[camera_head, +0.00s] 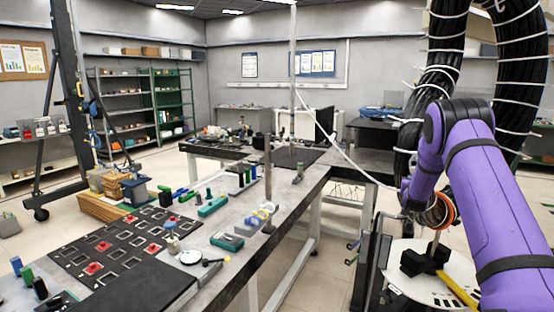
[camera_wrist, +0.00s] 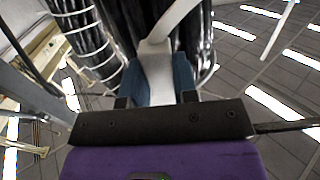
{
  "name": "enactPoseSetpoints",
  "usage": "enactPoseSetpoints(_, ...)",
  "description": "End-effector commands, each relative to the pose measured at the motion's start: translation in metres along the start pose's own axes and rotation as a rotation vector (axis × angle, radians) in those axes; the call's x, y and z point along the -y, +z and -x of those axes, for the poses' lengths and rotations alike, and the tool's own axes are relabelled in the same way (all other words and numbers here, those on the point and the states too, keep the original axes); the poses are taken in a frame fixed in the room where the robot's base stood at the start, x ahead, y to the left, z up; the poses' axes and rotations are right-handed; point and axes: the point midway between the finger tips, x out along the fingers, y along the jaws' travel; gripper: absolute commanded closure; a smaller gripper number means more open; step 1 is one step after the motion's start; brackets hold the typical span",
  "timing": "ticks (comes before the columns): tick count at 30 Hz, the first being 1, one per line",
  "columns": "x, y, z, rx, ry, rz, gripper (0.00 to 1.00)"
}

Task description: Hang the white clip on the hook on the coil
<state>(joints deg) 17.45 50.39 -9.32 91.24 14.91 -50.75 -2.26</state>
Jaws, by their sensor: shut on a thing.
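The coil is a tall loop of black cables (camera_head: 444,55) bound with white ties, at the right of the head view. Its black strands also show in the wrist view (camera_wrist: 88,35). In the wrist view my gripper (camera_wrist: 160,82) is shut, with blue finger pads on both sides of the white clip (camera_wrist: 157,65). The clip's pale upper part slants up and right, in front of the black strands. In the head view my purple arm hides most of the gripper beside the coil's lower part. I cannot make out the hook in either view.
A long workbench (camera_head: 268,240) with a black slotted board (camera_head: 118,262), tools and blocks stands left of my arm. A thin white strip (camera_head: 345,148) slants down toward my arm. A round white plate (camera_head: 400,283) with a black block lies at lower right. Floor shows between bench and coil.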

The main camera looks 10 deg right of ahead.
Motion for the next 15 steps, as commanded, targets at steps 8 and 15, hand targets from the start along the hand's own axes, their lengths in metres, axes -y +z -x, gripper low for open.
enactPoseSetpoints(8,0.0000,-0.0003,0.0000,0.000,0.000,0.000,0.43)
enactPoseSetpoints(15,0.0001,-0.0002,0.0018,0.000,0.000,0.000,0.43)
